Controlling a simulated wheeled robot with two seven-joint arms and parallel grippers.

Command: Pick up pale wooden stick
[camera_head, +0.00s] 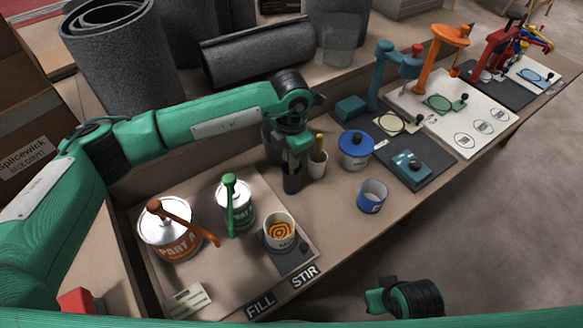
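A pale cup (317,164) stands on the bench just right of my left gripper. A yellowish stick (319,143) stands upright in it, its top above the rim; I cannot tell whether it is the pale wooden stick. My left gripper (292,186) points down beside the cup, its dark fingers seen nearly edge-on. I see nothing held in it, and I cannot tell how far apart the fingers are. A part of my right arm shows at the bottom, with no fingers in sight.
An orange-handled can (165,238), a green-handled can (236,210) and a cup with an orange swirl (279,232) stand front left. A blue-lidded pot (355,150) and blue-white cup (372,195) stand right. Coloured stations line the far right.

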